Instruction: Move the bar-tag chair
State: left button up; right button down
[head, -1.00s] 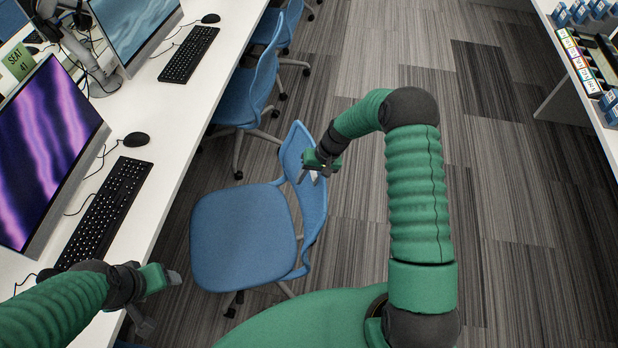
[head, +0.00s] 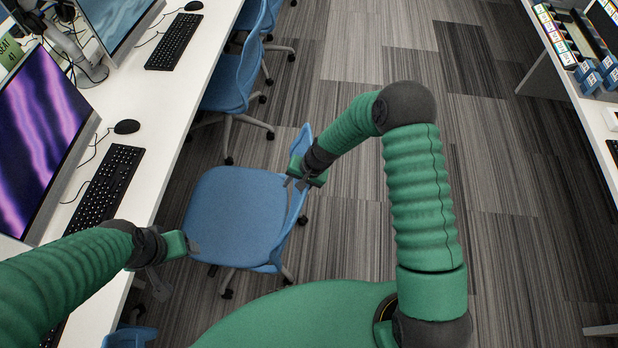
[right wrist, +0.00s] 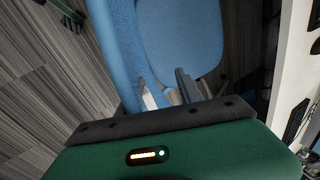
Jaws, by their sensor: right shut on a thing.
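A blue chair with a mesh back stands in the aisle, its seat (head: 235,215) facing the desk and its backrest (head: 297,205) on the right. No tag can be made out on it. My right gripper (head: 299,183) is shut on the backrest's edge. In the right wrist view, my right gripper's fingers (right wrist: 165,95) are at the backrest (right wrist: 122,50), with the seat (right wrist: 180,45) beyond. My left gripper (head: 175,266) is open and empty, left of the seat near the desk edge.
A white desk (head: 150,170) with monitors and keyboards (head: 105,195) runs along the left. More blue chairs (head: 232,82) stand along it farther off, and part of another (head: 130,337) shows at the bottom left. A white table (head: 590,110) stands at the right. The carpet (head: 515,180) between is clear.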

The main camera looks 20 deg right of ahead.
jog(key=shift+w+d, duration=0.15)
jog(key=shift+w, duration=0.1)
jog(key=c, duration=0.8)
grip_release()
jog(key=shift+s+d, duration=0.1)
jog(key=shift+d, duration=0.05)
jog(key=shift+o, duration=0.2)
jog(key=v, duration=1.6)
jog(key=shift+r+b, duration=0.35)
jog(key=shift+r, duration=0.05)
jog(key=shift+s+d, duration=0.1)
jog(key=s+d+r+n+h, duration=0.1)
jog(key=s+n, duration=0.2)
jog(key=s, duration=0.4)
jog(key=s+r+n+h, duration=0.2)
jog(key=s+n, duration=0.1)
jog(key=s, duration=0.5)
jog(key=shift+d+n+h, duration=0.3)
jog(key=shift+d, duration=0.1)
